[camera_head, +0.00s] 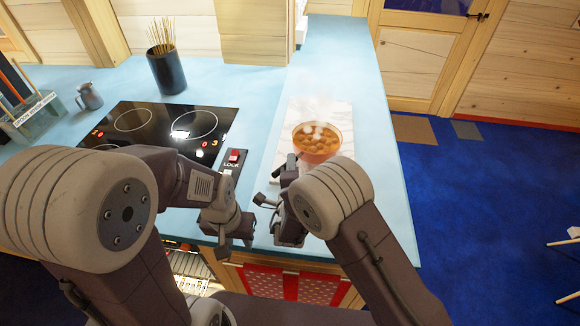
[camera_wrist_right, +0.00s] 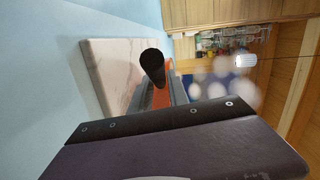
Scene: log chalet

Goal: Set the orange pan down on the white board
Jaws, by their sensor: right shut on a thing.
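The orange pan (camera_head: 318,152), filled with round brown pieces and steaming, is over the lower part of the white board (camera_head: 332,110) in the head view. I cannot tell whether its base touches the board. My right gripper (camera_head: 286,172) is shut on the pan's handle, at the pan's near left side. In the right wrist view the dark handle end (camera_wrist_right: 152,64) stands between the fingers, with a strip of the orange pan (camera_wrist_right: 168,72) behind and the marbled board (camera_wrist_right: 105,70) to the left. My left gripper (camera_head: 247,224) is near the counter's front edge, away from the pan; its jaw opening is unclear.
The blue counter (camera_head: 335,60) is clear behind the board. A black cooktop (camera_head: 165,128) with a red lock switch (camera_head: 234,156) lies to the left. A dark pot of sticks (camera_head: 166,72), a grey jug (camera_head: 89,96) and a rack (camera_head: 32,117) stand farther left.

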